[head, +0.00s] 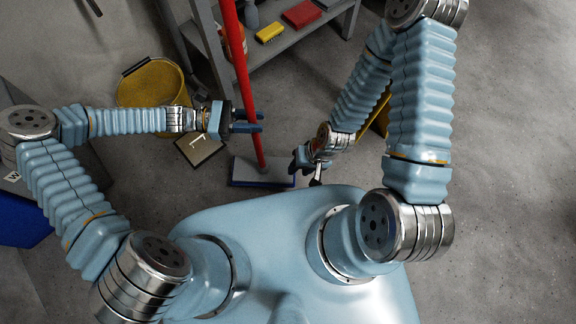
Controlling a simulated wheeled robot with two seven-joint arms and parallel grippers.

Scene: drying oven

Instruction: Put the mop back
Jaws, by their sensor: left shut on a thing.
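The mop has a long red handle (242,65) and a flat grey-and-blue head (262,174) that appears to be on the floor. The handle stands tilted, its upper end running out of the top of the head view. My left gripper (256,121) is shut on the lower part of the handle, a little above the mop head. My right gripper (306,168) is just to the right of the mop head, apart from the handle; its fingers are partly hidden and I cannot tell if they are open.
A grey shelf (283,45) at the top holds a yellow brush (269,33), a red block (302,14) and bottles. A yellow bucket (150,86) stands behind my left arm. A small sign plate (199,148) lies left of the mop head. Floor at right is clear.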

